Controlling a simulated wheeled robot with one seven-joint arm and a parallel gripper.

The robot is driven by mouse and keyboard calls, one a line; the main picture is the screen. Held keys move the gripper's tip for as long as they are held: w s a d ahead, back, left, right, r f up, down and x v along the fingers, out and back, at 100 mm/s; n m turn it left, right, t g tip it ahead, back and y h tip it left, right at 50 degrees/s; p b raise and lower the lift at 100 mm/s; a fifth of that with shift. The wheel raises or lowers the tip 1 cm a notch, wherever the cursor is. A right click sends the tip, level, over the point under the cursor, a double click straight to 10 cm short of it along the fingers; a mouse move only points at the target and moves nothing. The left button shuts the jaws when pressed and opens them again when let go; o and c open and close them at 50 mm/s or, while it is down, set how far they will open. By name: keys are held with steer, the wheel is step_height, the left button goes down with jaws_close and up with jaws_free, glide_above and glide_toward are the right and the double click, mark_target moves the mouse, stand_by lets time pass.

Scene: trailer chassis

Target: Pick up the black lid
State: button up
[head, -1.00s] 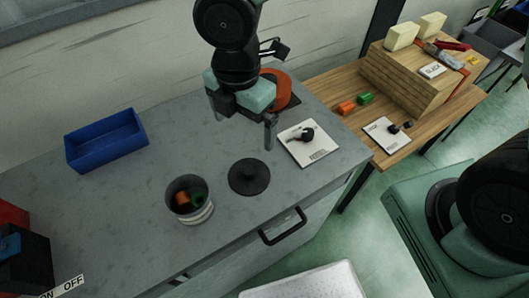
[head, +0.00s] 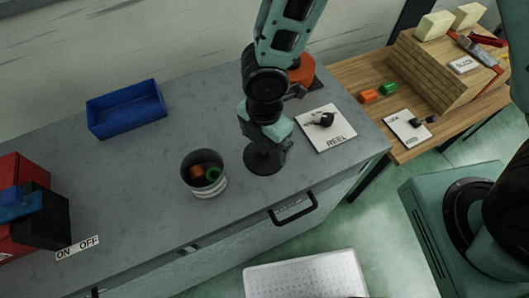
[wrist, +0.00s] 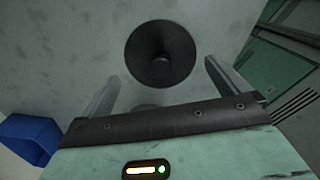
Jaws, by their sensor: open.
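The black lid (head: 264,160) is a round dark disc with a raised centre, lying flat on the grey counter. In the wrist view the lid (wrist: 160,54) shows whole, just beyond the fingertips and roughly centred between them. My gripper (head: 266,146) is above the lid in the head view and partly hides it. In the wrist view my gripper (wrist: 160,80) is open, with a finger on each side and nothing between them. I cannot tell the exact height of the fingertips above the lid.
A grey can (head: 205,176) with orange and green pieces stands left of the lid. A blue bin (head: 126,109) sits at the back left. A white board marked REEL (head: 327,128) lies to the right. A red and black box (head: 33,215) stands far left. A wooden table (head: 405,150) adjoins the counter.

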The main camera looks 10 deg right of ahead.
mark_target(265, 149)
step_height(265, 149, down, 4)
steer(key=shift+r, duration=0.2)
steer(key=c, duration=0.6)
steer(key=shift+r, duration=0.1)
